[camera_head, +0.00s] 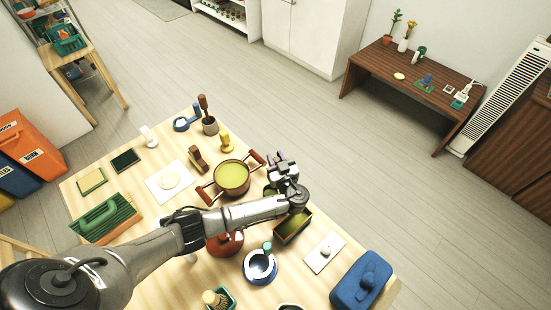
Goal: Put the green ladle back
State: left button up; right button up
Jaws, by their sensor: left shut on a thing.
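My left arm reaches in from the left across the table. Its gripper (281,162) is just right of the pot (217,190) with green contents and two reddish-brown handles. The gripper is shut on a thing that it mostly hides. A small dark green part (269,190) shows beside the gripper and looks like part of the green ladle; the rest of the ladle cannot be made out. My right gripper is not in view.
Below the gripper stands an open green-and-brown box (292,237). Around it on the wooden table (335,222) are a red-brown pot (224,245), a blue-and-white round container (260,267), a white board (325,252) and a blue lidded box (362,284). Floor is clear beyond the right edge.

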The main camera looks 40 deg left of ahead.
pick_arm(q)
jog(key=shift+f, duration=0.2)
jog(key=o, duration=0.9)
jog(key=shift+r, duration=0.1)
jog(key=shift+o, duration=0.2)
